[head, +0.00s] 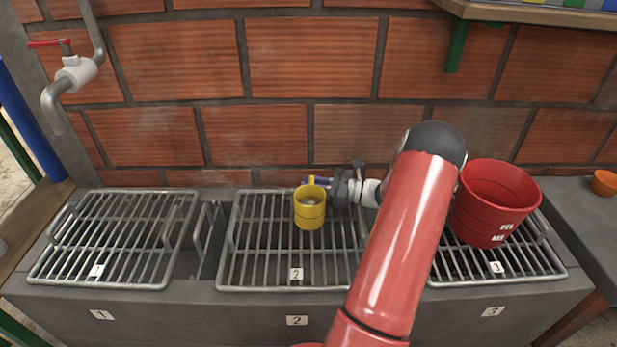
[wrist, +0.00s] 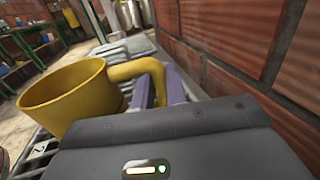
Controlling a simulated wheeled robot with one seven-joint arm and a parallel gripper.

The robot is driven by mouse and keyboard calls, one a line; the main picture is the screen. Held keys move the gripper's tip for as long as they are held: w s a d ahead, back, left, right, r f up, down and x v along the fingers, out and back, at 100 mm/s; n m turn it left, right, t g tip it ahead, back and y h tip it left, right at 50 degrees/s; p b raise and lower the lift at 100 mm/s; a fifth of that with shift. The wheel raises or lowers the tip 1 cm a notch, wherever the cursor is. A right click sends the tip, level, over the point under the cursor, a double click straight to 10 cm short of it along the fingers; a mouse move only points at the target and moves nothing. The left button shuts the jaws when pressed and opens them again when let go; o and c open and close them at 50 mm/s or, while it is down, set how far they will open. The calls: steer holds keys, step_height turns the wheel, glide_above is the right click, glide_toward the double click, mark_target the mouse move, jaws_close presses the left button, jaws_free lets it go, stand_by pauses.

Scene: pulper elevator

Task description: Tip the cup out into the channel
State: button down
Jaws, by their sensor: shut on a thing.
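A yellow cup (head: 309,212) is upright over the grate marked 2 (head: 262,262) in the head view; I cannot tell whether it touches the bars. Something greyish shows inside it, too small to identify. My gripper (head: 312,183) reaches in from the right and is shut on the cup's handle. In the wrist view the purple fingers (wrist: 160,88) close around the handle, and the cup body (wrist: 68,98) is at the left. The channel (head: 188,264) shows as a dark gap between the grates marked 1 and 2; the grates cover the rest.
A red bucket (head: 487,212) stands on the grate marked 3 (head: 510,267). The grate marked 1 (head: 110,240) is empty, with a tap (head: 72,75) above its left end. A brick wall (head: 270,140) closes the back. A small orange bowl (head: 604,183) is at the far right.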

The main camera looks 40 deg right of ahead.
steer(key=shift+d+f, duration=0.25)
steer(key=shift+w+d+r, duration=0.1)
steer(key=shift+d+r, duration=0.05)
steer(key=shift+d, duration=0.05)
steer(key=r+n+g+h, duration=0.1)
steer(key=r+n+h, duration=0.1)
steer(key=r+n+g+h+b, duration=0.1)
steer(key=r+n+h, duration=0.1)
steer(key=a+r+n+g+h+b, duration=0.1)
steer(key=r+n+h, duration=0.1)
steer(key=shift+a+f+n+g+h+b, duration=0.1)
steer(key=shift+a+n+g+h+b, duration=0.25)
steer(key=shift+h+b, duration=0.2)
steer(key=a+n+h+b, duration=0.5)
steer(key=a+h, duration=0.4)
steer(key=shift+w+n+g+b, duration=0.3)
steer(key=shift+w+n+g, duration=0.05)
steer(key=shift+w, duration=0.1)
